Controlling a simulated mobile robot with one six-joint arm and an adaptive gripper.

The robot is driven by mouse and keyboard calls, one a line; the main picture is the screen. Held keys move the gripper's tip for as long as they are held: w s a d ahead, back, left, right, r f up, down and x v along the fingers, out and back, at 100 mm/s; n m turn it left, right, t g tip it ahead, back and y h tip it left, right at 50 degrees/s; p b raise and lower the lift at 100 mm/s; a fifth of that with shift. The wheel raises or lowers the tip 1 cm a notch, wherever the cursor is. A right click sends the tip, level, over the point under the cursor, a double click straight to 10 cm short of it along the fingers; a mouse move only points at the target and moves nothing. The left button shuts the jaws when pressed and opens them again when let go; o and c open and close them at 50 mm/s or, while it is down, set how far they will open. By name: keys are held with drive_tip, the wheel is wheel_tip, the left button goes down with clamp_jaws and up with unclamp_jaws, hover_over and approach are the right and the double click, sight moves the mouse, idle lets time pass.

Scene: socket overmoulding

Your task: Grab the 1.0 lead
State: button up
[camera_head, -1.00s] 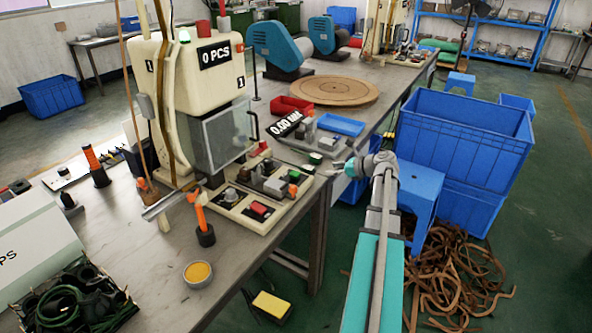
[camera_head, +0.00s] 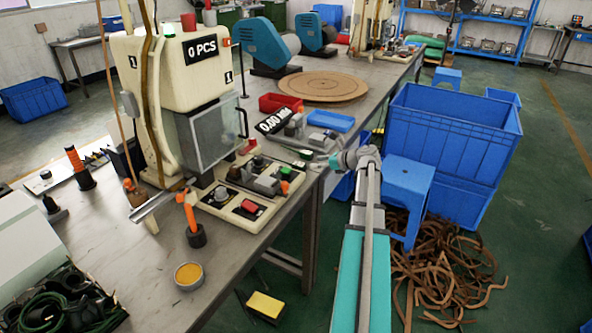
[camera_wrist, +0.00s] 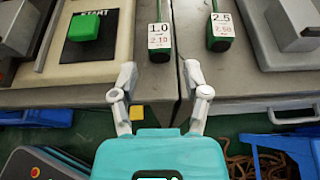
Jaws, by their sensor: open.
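The 1.0 lead (camera_wrist: 160,42) shows in the wrist view as a dark green block with a white label reading 1.0 and a green cord at its top. It lies near the table's front edge. A similar lead labelled 2.5 (camera_wrist: 221,32) lies to its right. My gripper (camera_wrist: 160,78) is open and empty; its two fingertips are below the 1.0 lead in the picture, one toward each side of it, apart from it. In the head view my gripper (camera_head: 338,160) is at the table's front edge. The lead's label cannot be read there.
A control panel with a green START button (camera_wrist: 92,27) is left of the lead. Small grey fixtures stand at both sides. In the head view, a blue stool (camera_head: 407,180) and large blue crates (camera_head: 450,140) stand right of my arm. Brown strips (camera_head: 445,265) litter the floor.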

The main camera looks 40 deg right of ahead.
sight(295, 162)
drive_tip(key=shift+b+x, duration=0.7)
drive_tip(key=shift+x, duration=1.8)
drive_tip(key=shift+b+x, duration=0.8)
drive_tip(key=shift+x, duration=1.8)
drive_tip(key=shift+r, duration=0.2)
drive_tip(key=shift+c, duration=0.3)
clamp_jaws()
